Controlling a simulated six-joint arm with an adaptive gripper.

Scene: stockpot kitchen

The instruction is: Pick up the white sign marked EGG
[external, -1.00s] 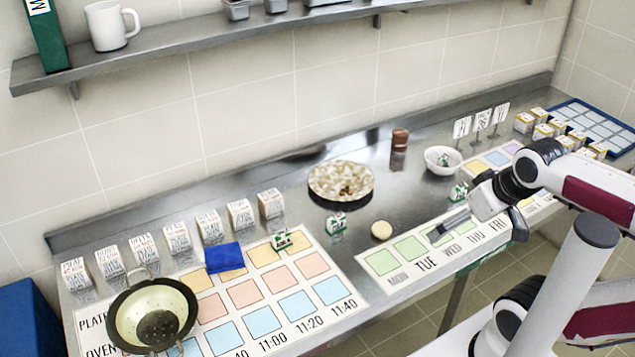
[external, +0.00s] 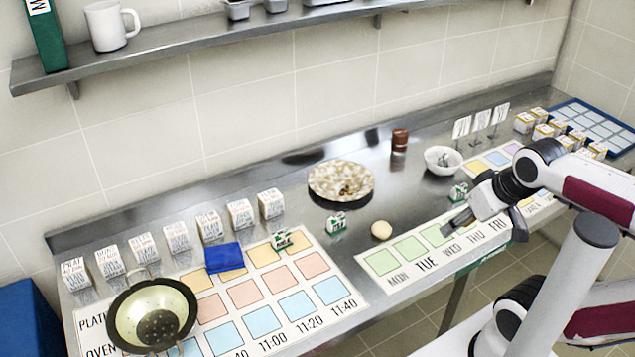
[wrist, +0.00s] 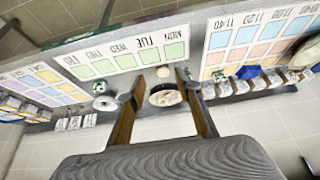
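Three white signs stand on thin stands at the back right of the counter: a left one (external: 462,127), a middle one (external: 483,119) and a right one (external: 501,113). Their lettering is too small to read, so I cannot tell which is marked EGG. In the wrist view the signs show as a small white group (wrist: 75,122) at the left. My gripper (external: 447,226) is above the weekday strip, in front of the signs and well apart from them. In the wrist view its two fingers (wrist: 160,76) are spread, with nothing held between them.
A small white bowl (external: 443,160) stands just left of the signs, with a brown jar (external: 400,140) behind it. White boxes (external: 541,131) and a blue-edged tray (external: 597,125) lie to their right.

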